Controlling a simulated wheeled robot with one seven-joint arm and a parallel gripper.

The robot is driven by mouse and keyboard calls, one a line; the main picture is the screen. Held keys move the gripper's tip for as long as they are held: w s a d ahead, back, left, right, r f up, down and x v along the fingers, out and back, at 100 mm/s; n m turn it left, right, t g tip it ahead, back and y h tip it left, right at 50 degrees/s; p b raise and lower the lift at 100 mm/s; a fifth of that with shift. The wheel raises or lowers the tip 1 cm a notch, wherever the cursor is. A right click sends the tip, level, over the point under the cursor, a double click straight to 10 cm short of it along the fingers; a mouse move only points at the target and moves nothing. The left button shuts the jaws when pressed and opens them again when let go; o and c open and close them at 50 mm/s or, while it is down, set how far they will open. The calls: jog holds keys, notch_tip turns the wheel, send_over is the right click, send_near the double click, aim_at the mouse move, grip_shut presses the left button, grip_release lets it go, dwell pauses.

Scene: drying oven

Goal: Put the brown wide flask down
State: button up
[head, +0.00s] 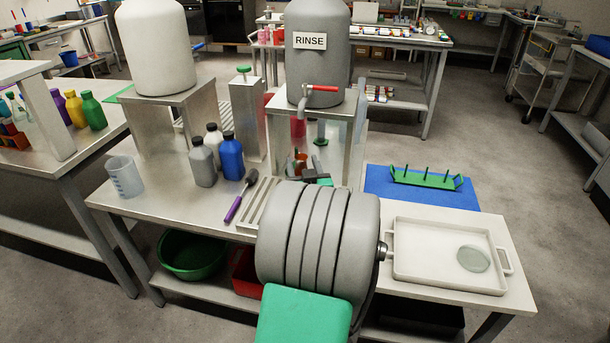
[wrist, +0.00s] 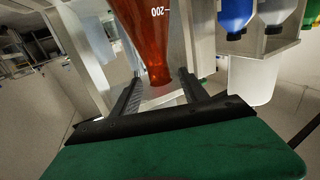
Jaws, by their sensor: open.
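The brown flask (wrist: 145,35) fills the top middle of the wrist view, with a white 200 mark on its side. Its narrow neck end lies between the two dark fingers of my gripper (wrist: 160,80). The fingers stand apart, with a gap showing on each side of the neck. In the head view a small brown part of the flask (head: 301,160) shows under the grey RINSE tank (head: 318,55).
A blue bottle (head: 231,157), a grey bottle (head: 202,163) and a white bottle stand left of the rinse stand. A blue mat (head: 385,187) and a white tray (head: 420,272) lie to the right.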

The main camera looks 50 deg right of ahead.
jog(key=v, duration=0.7)
jog(key=w+a+f+n+g+y, duration=0.1)
jog(key=w+a+f+n+y, duration=0.2)
jog(key=a, duration=0.5)
jog(key=w+a+f+n+g+y, duration=0.1)
jog(key=w+a+f+n+y, duration=0.1)
jog(key=w+a+y, duration=0.45)
jog(key=w+a+f+n+y, duration=0.2)
jog(key=w+a+f, duration=0.1)
jog(key=a, duration=0.6)
jog(key=s+a+f+n+g+y, duration=0.1)
jog(key=s+a+g, duration=0.7)
jog(key=s+a, duration=0.5)
jog(key=a, duration=0.3)
jog(key=shift+a+f+n+g+b, duration=0.2)
jog(key=shift+f+n+g+b, duration=0.1)
jog(key=shift+f+n+b, duration=0.1)
